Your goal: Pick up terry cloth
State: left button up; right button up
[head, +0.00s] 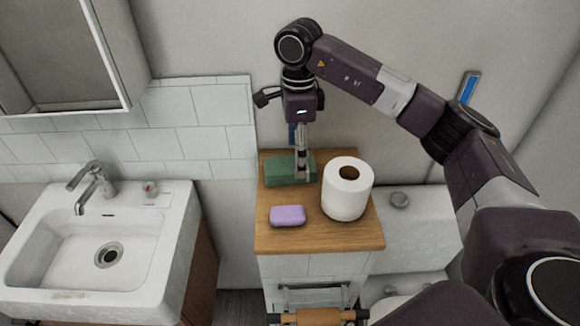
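A folded green cloth (281,172), which looks like the terry cloth, lies at the back left of a small wooden cabinet top. My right arm comes in from the right and reaches over the cabinet, with its gripper pointing down. The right gripper (302,172) is at the right part of the cloth, and its fingers overlap it in the picture. The fingers are seen nearly edge-on, so I cannot tell whether they are open or shut on the cloth. My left gripper is not in view.
A toilet paper roll (346,201) stands right of the gripper on the cabinet top (330,236). A purple soap bar (287,215) lies in front of the cloth. A white sink (60,254) with a faucet (91,186) is left. A toilet tank (420,232) is right.

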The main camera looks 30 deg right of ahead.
jog(key=shift+d+f+p, duration=0.15)
jog(key=shift+f+p, duration=0.25)
jog(key=shift+f, duration=1.5)
jog(key=c, duration=1.3)
